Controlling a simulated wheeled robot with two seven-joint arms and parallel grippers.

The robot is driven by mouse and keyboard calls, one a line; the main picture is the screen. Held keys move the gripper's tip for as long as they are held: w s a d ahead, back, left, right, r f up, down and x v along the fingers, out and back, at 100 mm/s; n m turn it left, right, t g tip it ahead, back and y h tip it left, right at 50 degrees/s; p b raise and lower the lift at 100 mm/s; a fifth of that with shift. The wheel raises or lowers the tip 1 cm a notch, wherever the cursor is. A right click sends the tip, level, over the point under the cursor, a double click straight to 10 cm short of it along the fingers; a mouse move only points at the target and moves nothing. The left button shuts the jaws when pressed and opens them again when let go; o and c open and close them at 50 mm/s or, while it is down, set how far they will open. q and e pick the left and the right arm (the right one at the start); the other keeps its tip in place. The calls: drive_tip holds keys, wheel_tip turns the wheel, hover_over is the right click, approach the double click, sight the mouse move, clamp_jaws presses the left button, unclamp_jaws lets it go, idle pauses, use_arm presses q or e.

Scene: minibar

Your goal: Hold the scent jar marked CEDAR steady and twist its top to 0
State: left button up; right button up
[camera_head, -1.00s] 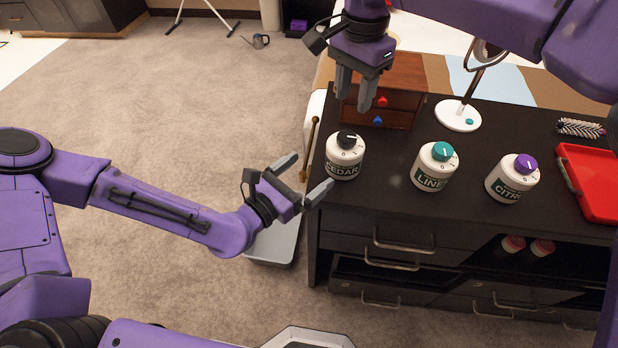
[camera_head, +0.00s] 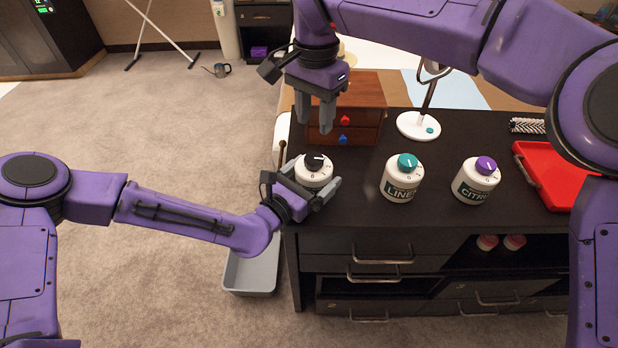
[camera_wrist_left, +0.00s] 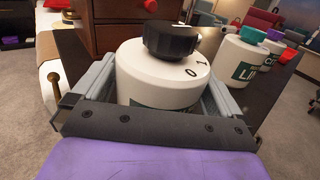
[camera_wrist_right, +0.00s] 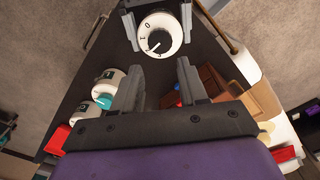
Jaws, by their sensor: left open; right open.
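The CEDAR scent jar (camera_head: 313,179) is a white jar with a black top (camera_head: 318,160), upright at the counter's left front corner. Its label is hidden in the head view. My left gripper (camera_head: 312,184) is open around the jar's body, one finger on each side; the left wrist view shows the jar (camera_wrist_left: 150,85) between the fingers, with 0 and 1 on its shoulder. Contact is unclear. My right gripper (camera_head: 314,122) is open and empty above and behind the jar, pointing down. In the right wrist view, the black top (camera_wrist_right: 158,34) has a white mark pointing away from 0.
The LINEN jar (camera_head: 400,184) with a teal top and the CITRUS jar (camera_head: 474,186) with a purple top stand to the right. A wooden drawer box (camera_head: 365,100) stands behind the CEDAR jar. A red tray (camera_head: 540,175) lies far right. A grey bin (camera_head: 252,274) is on the floor.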

sight(313, 158)
use_arm(q)
drive_tip(key=c, duration=0.8)
drive_tip(key=shift+c, duration=0.2)
use_arm(e)
drive_tip(key=shift+o, duration=2.5)
drive_tip(key=shift+a+r, duration=0.1)
drive_tip(key=shift+a, duration=0.1)
wheel_tip(313, 158, down, 10)
drive_tip(key=m, duration=1.4)
drive_tip(key=shift+d, duration=0.1)
drive_tip(key=c, duration=1.1)
